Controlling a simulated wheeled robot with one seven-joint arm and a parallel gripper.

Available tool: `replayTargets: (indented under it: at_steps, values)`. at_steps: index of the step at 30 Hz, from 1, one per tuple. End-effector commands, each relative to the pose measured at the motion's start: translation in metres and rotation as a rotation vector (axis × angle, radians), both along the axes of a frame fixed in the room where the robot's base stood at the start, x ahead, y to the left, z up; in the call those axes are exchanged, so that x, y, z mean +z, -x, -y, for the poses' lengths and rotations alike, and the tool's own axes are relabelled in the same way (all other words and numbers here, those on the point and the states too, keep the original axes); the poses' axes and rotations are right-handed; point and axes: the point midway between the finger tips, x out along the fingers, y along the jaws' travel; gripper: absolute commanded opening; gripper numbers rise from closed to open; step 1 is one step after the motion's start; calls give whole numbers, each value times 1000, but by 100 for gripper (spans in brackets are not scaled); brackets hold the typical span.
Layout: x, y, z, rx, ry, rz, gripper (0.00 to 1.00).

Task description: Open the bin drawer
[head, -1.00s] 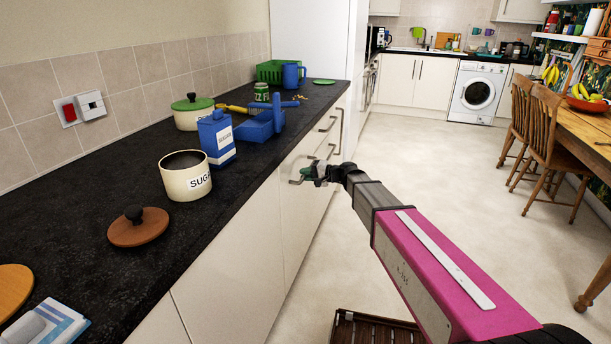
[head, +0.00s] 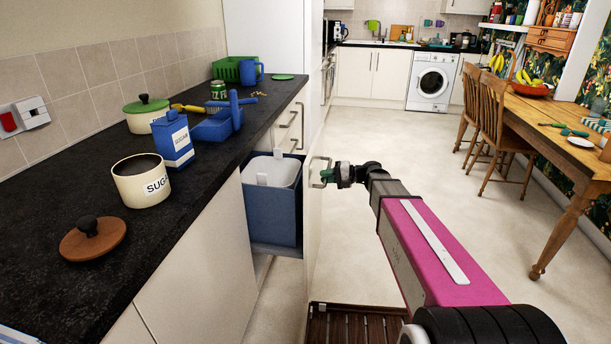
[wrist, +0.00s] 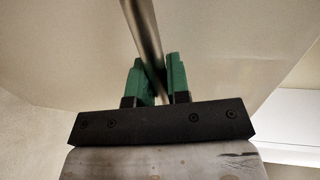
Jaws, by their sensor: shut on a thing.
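The bin drawer stands pulled out from the cupboards under the black worktop. Its cream front (head: 313,215) is well away from the cabinet face, and a blue bin with a pale liner (head: 272,200) shows in the gap behind it. My gripper (head: 328,174) is at the outer side of the front, shut on its metal bar handle (head: 318,172). In the wrist view the green fingers (wrist: 159,82) close around the handle bar (wrist: 143,35), with the cream front behind.
The worktop (head: 60,190) holds a sugar pot (head: 141,182), a blue sugar box (head: 173,140) and a brown lid (head: 92,240). A slatted wooden crate (head: 350,325) is on the floor below my arm. Open floor lies to the right, before the table (head: 560,150) and chairs.

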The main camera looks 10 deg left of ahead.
Motion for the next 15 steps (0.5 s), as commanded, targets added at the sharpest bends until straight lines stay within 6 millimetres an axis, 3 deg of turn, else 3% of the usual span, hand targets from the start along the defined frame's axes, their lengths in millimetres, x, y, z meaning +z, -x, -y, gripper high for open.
replayTargets:
  at_steps: [3,15]
  values:
    - [0,3,37,-4,0,1,0]
    - [0,10,143,-4,0,1,0]
